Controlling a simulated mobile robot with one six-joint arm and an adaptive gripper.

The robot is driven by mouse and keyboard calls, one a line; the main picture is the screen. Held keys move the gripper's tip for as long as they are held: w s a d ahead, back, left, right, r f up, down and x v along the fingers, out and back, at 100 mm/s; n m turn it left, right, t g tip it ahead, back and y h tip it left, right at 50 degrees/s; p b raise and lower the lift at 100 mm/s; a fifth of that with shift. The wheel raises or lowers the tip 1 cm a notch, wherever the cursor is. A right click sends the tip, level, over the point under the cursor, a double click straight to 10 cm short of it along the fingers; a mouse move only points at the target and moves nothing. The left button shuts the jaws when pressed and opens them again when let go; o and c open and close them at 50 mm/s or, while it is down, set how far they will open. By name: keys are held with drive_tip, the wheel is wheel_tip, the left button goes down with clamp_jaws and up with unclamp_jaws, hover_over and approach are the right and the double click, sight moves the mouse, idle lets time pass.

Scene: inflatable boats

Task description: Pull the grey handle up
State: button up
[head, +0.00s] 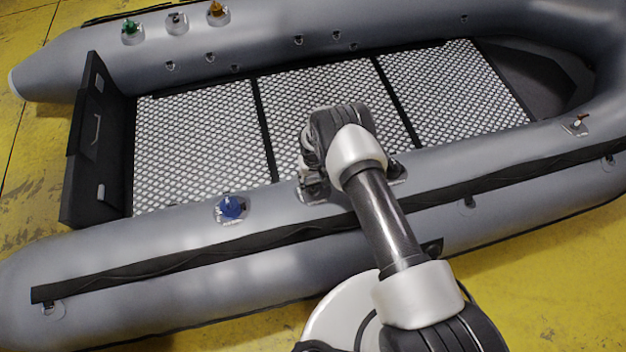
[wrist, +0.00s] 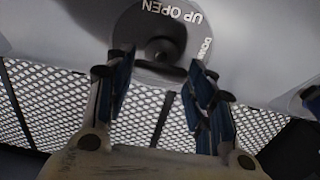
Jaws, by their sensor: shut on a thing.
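A dark grey handle (wrist: 162,50) stands on a round grey plate (wrist: 133,28) with the words UP OPEN and DOWN, seen in the wrist view. The plate is on the near tube of the boat. My gripper (wrist: 159,68) has a blue-padded finger on each side of the handle and is shut on it. In the head view my gripper (head: 314,188) is down at the top of the near tube, and my arm mostly hides the handle there. How far up the handle stands cannot be told.
The grey inflatable boat (head: 150,245) lies on a yellow floor (head: 30,215). A blue valve handle (head: 232,207) is left of my gripper. Green (head: 131,28), pale grey (head: 176,22) and orange (head: 216,10) ones are on the far tube. The mesh deck (head: 195,130) is clear.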

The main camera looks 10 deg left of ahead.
drive_tip(key=shift+w+a+r+p, duration=0.15)
drive_tip(key=shift+r+p, duration=0.15)
drive_tip(key=shift+r, duration=0.5)
drive_tip(key=shift+w+a+r+p, duration=0.15)
drive_tip(key=shift+r+p, duration=0.1)
drive_tip(key=shift+r, duration=0.5)
drive_tip(key=shift+c, duration=0.4)
drive_tip(key=shift+w+d+f, duration=0.1)
drive_tip(key=o, duration=1.5)
wheel_tip(320, 180, up, 12)
drive_tip(key=shift+r, duration=0.1)
drive_tip(key=shift+s, duration=0.25)
